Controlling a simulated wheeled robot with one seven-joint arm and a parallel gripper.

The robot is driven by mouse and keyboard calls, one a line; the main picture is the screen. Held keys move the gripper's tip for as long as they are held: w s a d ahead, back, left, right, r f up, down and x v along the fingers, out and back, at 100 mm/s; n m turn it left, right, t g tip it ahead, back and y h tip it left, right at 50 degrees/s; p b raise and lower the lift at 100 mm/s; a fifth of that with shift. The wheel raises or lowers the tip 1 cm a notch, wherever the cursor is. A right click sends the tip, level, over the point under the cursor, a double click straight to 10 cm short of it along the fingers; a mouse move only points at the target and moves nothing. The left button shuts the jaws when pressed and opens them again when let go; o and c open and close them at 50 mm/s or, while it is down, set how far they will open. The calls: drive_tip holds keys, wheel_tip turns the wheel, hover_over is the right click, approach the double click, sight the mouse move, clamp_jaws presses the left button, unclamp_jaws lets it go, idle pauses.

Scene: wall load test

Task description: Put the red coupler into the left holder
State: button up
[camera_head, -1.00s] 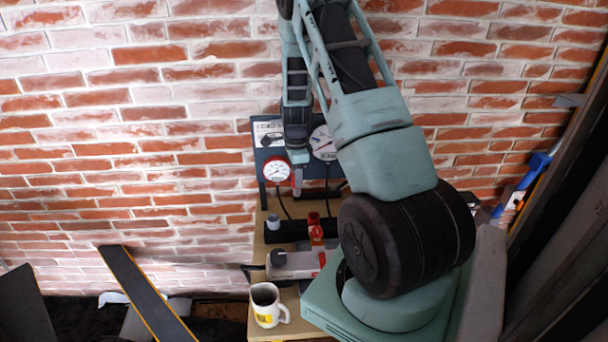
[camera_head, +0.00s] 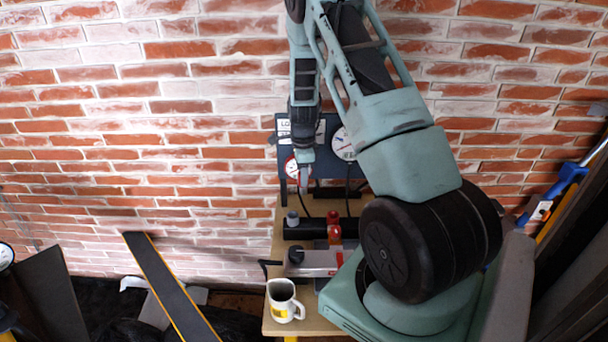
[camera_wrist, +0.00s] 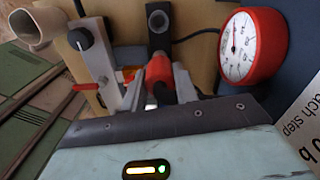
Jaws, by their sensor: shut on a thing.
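In the wrist view the red coupler (camera_wrist: 158,70) sits between the two grey fingers of my gripper (camera_wrist: 160,85), which are shut on it. In the head view my gripper (camera_head: 303,178) hangs above the bench in front of the panel; the coupler in it is hard to make out there. The left holder appears to be the dark socket with a grey round top (camera_wrist: 158,20), beyond the coupler in the wrist view; its grey top stands at the left end of a black bar in the head view (camera_head: 292,217). The coupler is apart from it.
Red fittings (camera_head: 334,218) stand right of the grey top. A grey device with a black knob (camera_head: 296,255) and a mug (camera_head: 284,300) are nearer on the bench. A red-rimmed gauge (camera_wrist: 252,45) is close right of my gripper in the wrist view. A brick wall stands behind.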

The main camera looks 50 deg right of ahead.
drive_tip(key=w+a, duration=0.2)
drive_tip(key=shift+w+a+p, duration=0.1)
drive_tip(key=shift+w+p, duration=0.25)
drive_tip(key=shift+p, duration=0.05)
idle(0.3)
wheel_tip(320, 180, down, 6)
drive_tip(key=b, duration=0.4)
drive_tip(key=shift+f, duration=0.25)
idle(0.4)
drive_tip(key=shift+f+b, duration=0.3)
idle(0.4)
drive_tip(key=shift+f, duration=0.4)
drive_tip(key=shift+f+b, duration=0.45)
idle(0.6)
drive_tip(key=shift+f, duration=0.3)
drive_tip(key=shift+f+b, duration=0.35)
drive_tip(key=shift+b, duration=0.1)
